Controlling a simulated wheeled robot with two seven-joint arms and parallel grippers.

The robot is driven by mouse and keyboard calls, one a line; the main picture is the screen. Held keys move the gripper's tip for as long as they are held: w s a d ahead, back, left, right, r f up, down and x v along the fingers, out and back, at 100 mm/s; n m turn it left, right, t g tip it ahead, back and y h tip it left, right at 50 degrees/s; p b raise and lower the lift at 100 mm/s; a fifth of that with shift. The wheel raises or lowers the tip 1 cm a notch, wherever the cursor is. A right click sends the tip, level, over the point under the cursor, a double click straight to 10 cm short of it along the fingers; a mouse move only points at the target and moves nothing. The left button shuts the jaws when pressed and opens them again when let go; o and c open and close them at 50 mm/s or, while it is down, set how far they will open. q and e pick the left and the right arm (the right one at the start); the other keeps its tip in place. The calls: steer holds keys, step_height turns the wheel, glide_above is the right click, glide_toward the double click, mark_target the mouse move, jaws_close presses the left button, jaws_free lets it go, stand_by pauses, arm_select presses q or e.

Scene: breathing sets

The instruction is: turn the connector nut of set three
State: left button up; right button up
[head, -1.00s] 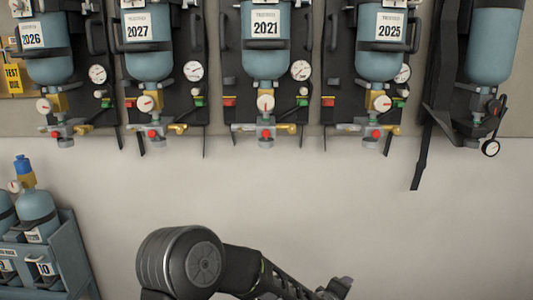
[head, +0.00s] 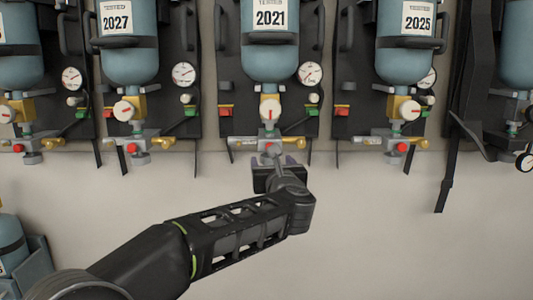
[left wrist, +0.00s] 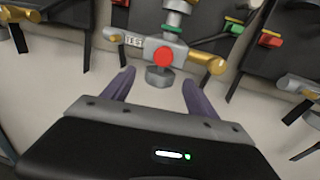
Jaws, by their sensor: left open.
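The middle breathing set, labelled 2021 (head: 270,50), hangs on the wall in the head view; counted from the left in the earlier view, it is third. At its foot is a manifold with a red button, shown in the left wrist view (left wrist: 162,57). A grey connector nut (left wrist: 160,77) hangs under that button. In the head view the nut is largely hidden by my gripper. My left gripper (head: 281,161) is open just below the manifold. Its purple fingers (left wrist: 160,92) stand left and right of the nut in the wrist view; contact cannot be told. My right gripper is out of view.
Sets labelled 2027 (head: 129,50) and 2025 (head: 405,50) hang on either side, with gauges, brass fittings and dangling black straps (head: 446,180). A blue cylinder rack (head: 38,262) stands at the lower left. The pale wall (head: 400,245) below the sets is bare.

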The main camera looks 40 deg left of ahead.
arm_select(q)
steer(key=shift+s, duration=0.1)
steer(key=p+x, duration=0.1)
steer(key=x, duration=0.7)
steer(key=shift+p, duration=0.4)
steer(key=shift+d+f, duration=0.1)
steer(key=c, duration=1.4)
